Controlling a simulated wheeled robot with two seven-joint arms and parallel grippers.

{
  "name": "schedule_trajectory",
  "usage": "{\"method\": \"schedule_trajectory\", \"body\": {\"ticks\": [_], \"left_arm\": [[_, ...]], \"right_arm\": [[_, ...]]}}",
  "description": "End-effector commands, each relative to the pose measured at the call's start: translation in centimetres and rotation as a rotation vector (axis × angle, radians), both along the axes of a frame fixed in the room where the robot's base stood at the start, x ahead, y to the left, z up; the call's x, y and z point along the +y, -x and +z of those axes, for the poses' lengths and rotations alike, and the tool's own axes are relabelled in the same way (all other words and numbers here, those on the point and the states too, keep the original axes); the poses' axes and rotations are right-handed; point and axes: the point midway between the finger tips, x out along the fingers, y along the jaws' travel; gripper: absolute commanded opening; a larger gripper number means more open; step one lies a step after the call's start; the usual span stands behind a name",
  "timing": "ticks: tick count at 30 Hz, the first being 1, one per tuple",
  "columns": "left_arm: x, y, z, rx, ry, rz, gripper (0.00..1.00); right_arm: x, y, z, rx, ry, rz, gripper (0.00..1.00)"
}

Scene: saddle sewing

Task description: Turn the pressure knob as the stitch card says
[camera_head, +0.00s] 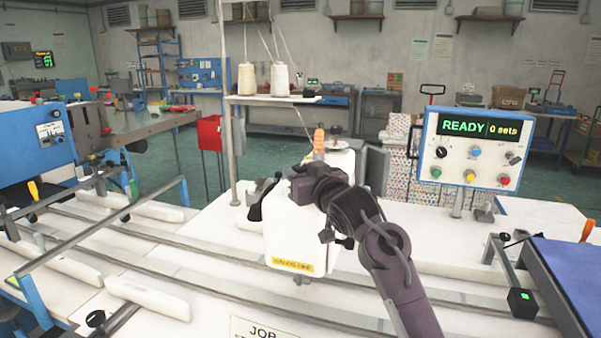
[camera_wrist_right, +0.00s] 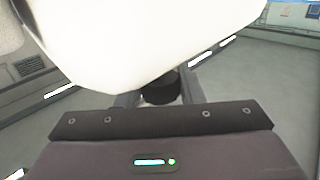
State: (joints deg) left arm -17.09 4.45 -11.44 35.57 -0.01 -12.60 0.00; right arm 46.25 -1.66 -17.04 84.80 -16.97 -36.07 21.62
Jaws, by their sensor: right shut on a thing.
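The white sewing machine head (camera_head: 290,240) stands mid-table in the head view, with a yellow label low on its front. My right gripper (camera_head: 297,186) is at its upper front and hides part of it. In the right wrist view, the right gripper (camera_wrist_right: 160,92) is shut on a black knob (camera_wrist_right: 160,88) under the white machine body (camera_wrist_right: 140,35). The knob's markings cannot be seen. The job card (camera_head: 264,329) is cut off at the bottom edge of the head view; only "JOB" reads clearly. My left gripper is not in view.
A control box (camera_head: 470,150) reading "READY" and "0 sets" stands right of the machine, with several small knobs and buttons. Thread cones (camera_head: 280,79) stand on a rack behind. Metal rails (camera_head: 150,245) cross the white table. A blue panel (camera_head: 568,270) is at the right.

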Motion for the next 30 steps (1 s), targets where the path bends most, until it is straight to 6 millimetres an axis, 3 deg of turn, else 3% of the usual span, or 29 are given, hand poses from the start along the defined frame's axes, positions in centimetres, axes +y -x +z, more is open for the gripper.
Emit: {"method": "schedule_trajectory", "body": {"ticks": [11,21,30], "left_arm": [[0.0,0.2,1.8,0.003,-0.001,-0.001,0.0],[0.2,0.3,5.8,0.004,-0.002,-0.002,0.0],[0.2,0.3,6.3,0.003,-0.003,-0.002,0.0]], "right_arm": [[-0.1,-0.1,0.5,0.001,0.0,0.067,0.11],[-0.2,-0.2,0.6,0.003,0.001,0.317,0.11],[-0.2,-0.1,0.1,0.001,-0.001,0.534,0.11]]}}
